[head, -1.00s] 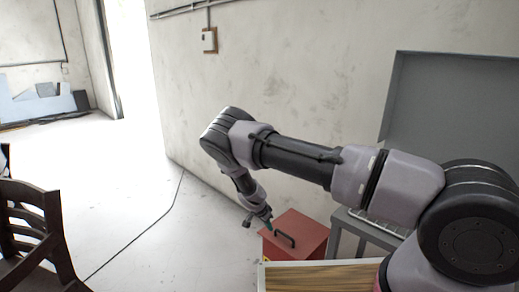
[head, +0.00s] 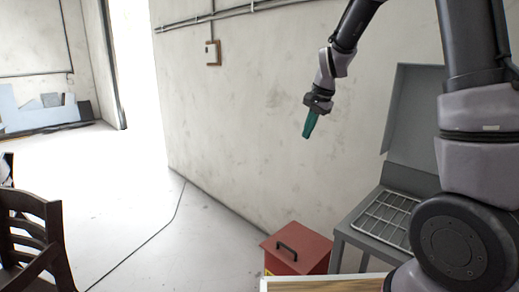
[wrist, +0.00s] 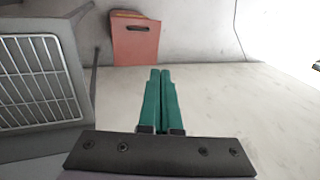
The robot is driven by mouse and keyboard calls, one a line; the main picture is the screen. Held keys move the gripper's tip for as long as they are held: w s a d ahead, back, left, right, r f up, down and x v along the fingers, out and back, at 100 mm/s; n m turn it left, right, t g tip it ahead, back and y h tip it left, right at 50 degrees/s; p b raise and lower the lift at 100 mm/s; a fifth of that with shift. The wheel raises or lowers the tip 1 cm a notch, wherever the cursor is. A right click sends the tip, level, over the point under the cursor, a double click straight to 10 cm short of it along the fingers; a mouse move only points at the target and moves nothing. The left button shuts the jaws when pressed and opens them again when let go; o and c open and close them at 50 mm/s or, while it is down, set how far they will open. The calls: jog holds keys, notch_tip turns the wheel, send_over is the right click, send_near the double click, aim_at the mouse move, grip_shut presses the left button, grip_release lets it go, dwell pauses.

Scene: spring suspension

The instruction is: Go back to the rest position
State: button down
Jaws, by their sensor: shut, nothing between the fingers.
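My gripper (head: 309,124) hangs in the air in front of the bare wall in the head view, above and apart from everything below it. Its green fingers point down and slightly left. In the wrist view the two green fingers (wrist: 160,76) lie side by side, shut with nothing between them. My arm is raised on the right side of the head view.
A red box (head: 297,250) with a black handle stands on the floor by the wall. A grey grill (head: 365,214) with a wire rack and raised lid is right of it. A wooden-topped surface (head: 325,285) is at the bottom. A dark chair (head: 40,240) stands left. The middle floor is clear.

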jog(key=s+d+r+n+t, duration=0.2)
jog(key=s+d+r, duration=0.4)
jog(key=s+r, duration=0.5)
jog(key=s+d+r+n+t, duration=0.1)
jog(key=s+r, duration=0.1)
jog(key=s, duration=0.5)
jog(key=s+d+r+n, duration=0.1)
jog(key=s+d+r, duration=0.1)
jog(key=s, duration=0.6)
jog(key=shift+n+t, duration=0.3)
jog(key=shift+t, duration=0.1)
